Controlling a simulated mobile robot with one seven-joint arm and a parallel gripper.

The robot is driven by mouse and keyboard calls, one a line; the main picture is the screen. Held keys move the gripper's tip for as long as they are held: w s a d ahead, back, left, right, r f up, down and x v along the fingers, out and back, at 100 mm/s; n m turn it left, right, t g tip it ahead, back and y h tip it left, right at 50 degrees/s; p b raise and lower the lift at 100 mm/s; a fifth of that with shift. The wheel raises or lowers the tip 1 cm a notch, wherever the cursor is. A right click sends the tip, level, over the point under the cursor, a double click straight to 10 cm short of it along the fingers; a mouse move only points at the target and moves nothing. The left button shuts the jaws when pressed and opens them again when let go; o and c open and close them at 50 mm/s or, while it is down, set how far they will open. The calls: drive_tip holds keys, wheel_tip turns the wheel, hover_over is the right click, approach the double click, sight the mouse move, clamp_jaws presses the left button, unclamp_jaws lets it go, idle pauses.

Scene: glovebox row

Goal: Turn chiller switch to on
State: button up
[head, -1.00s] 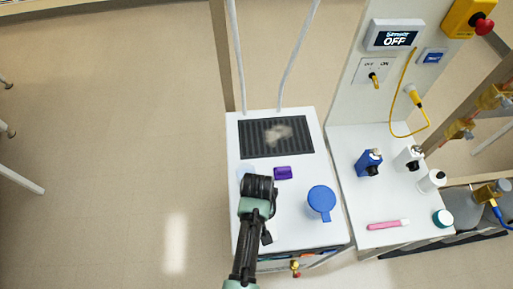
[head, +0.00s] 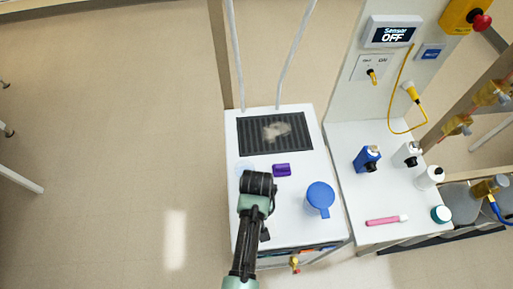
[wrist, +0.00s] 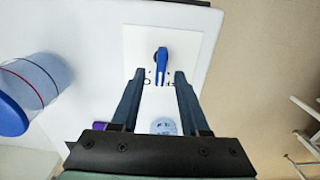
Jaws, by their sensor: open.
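In the wrist view a blue lever switch (wrist: 162,61) sits on a white plate (wrist: 190,45) on the white cabinet top. The lever points toward the bottom of that view. My gripper (wrist: 160,73) is open, with one fingertip on each side of the lever's free end. I cannot tell whether they touch it. The markings by the lever are partly hidden by the fingers and cannot be read. In the head view my gripper (head: 257,184) is over the left part of the cabinet top (head: 290,232), and my arm covers the switch.
A blue jug (head: 319,198) and a purple block (head: 282,170) stand near my gripper, with a dark grille (head: 300,138) behind. On the wall panel a display (head: 391,32) reads "Sensor OFF", above a separate yellow switch (head: 372,75). Bottles occupy the right bench (head: 385,204).

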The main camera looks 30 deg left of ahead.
wheel_tip(320, 180, up, 13)
drive_tip(key=b, duration=0.1)
idle(0.5)
idle(0.4)
